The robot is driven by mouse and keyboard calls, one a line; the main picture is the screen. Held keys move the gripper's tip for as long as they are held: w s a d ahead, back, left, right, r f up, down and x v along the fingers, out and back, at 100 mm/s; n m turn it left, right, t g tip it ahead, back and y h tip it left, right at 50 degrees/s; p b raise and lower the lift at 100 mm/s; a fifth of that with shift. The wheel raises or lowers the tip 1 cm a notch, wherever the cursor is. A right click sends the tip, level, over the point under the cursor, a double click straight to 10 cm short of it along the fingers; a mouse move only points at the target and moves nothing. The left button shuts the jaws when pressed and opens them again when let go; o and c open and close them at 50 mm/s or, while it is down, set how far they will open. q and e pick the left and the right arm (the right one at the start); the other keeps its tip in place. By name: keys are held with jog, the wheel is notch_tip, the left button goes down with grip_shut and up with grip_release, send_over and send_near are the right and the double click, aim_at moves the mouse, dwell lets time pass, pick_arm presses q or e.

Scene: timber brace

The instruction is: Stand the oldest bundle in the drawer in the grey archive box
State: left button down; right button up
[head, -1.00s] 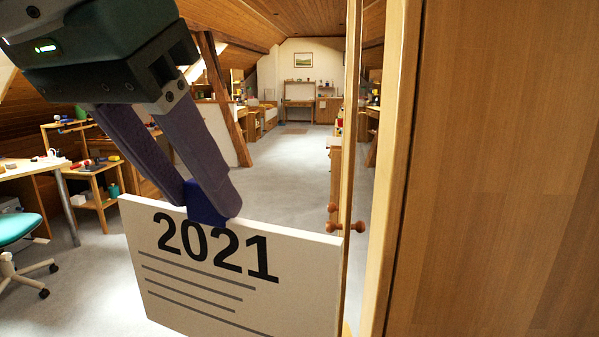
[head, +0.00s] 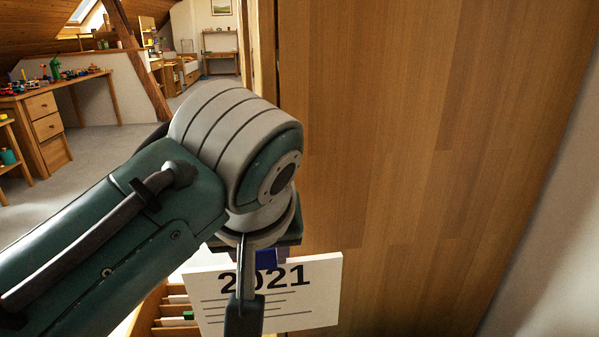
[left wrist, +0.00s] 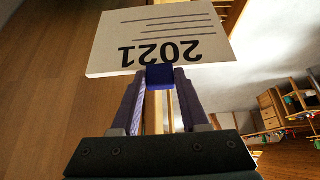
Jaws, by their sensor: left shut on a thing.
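A white bundle marked 2021 (head: 318,293) with printed lines hangs below my left arm in the head view. My left gripper is shut on the blue tab (left wrist: 160,77) at the bundle's top edge. In the left wrist view the bundle (left wrist: 170,32) appears upside down beyond the fingers of my left gripper (left wrist: 159,84). In the head view my own arm covers part of the label and most of the gripper. A wooden drawer or rack with slats (head: 174,309) shows low, behind the bundle's left side. No grey archive box is recognisable. My right gripper is not in view.
A large wooden panel (head: 420,130) fills the right of the head view, close beside the bundle. A desk with drawers (head: 48,125) stands at the far left. Grey floor (head: 95,165) lies open between them.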

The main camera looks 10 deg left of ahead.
pick_arm(q)
jog(key=s+f+b, duration=0.2)
jog(key=s+f, duration=0.2)
jog(key=f, duration=0.5)
jog(key=s+f+b, duration=0.3)
jog(key=s+f, duration=0.2)
jog(key=f, duration=0.4)
jog(key=shift+s+d+f, duration=0.2)
jog(key=shift+d+f, duration=0.15)
jog(key=shift+f, duration=0.05)
pick_arm(e)
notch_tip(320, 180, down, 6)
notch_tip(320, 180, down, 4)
jog(key=b, duration=0.4)
pick_arm(q)
notch_tip(320, 180, down, 5)
jog(key=shift+s+r, duration=0.1)
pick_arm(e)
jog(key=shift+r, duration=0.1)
pick_arm(q)
jog(key=shift+d+p, duration=0.15)
jog(key=shift+p, duration=0.2)
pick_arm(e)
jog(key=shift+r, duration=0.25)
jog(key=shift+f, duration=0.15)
